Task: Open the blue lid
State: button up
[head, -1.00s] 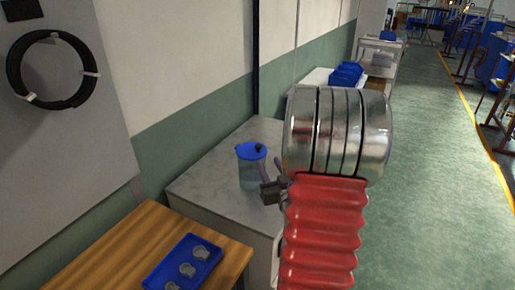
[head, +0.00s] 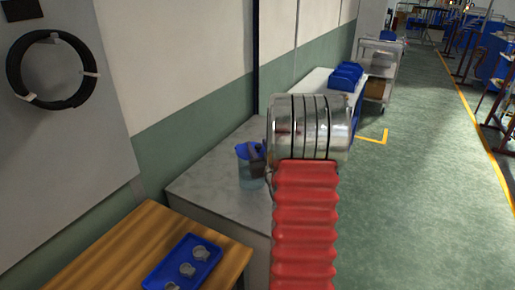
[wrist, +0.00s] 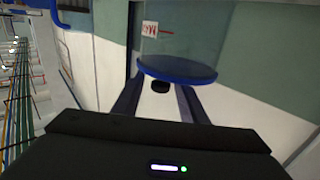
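A see-through jar (head: 250,178) stands on the grey worktop, partly hidden behind my gripper. Its blue lid (head: 242,150) is at the top of the jar; I cannot tell whether it is lifted. In the wrist view the lid (wrist: 177,68) is a blue disc just beyond my fingers, with a black knob (wrist: 160,87) on the side facing me. My gripper (wrist: 158,95) has its two fingers apart, one on each side of the knob, with gaps showing. In the head view my gripper (head: 256,158) is dark and overlaps the lid's right side.
The grey worktop (head: 205,185) is bare around the jar, with the wall behind it. A wooden table (head: 120,245) in front holds a blue tray (head: 163,277) with several grey round parts. Blue bins (head: 346,75) stand on a white bench farther back.

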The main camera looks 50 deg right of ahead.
jog(key=shift+c, duration=0.6)
grip_shut()
jog(key=shift+a, duration=0.25)
jog(key=shift+d, duration=0.15)
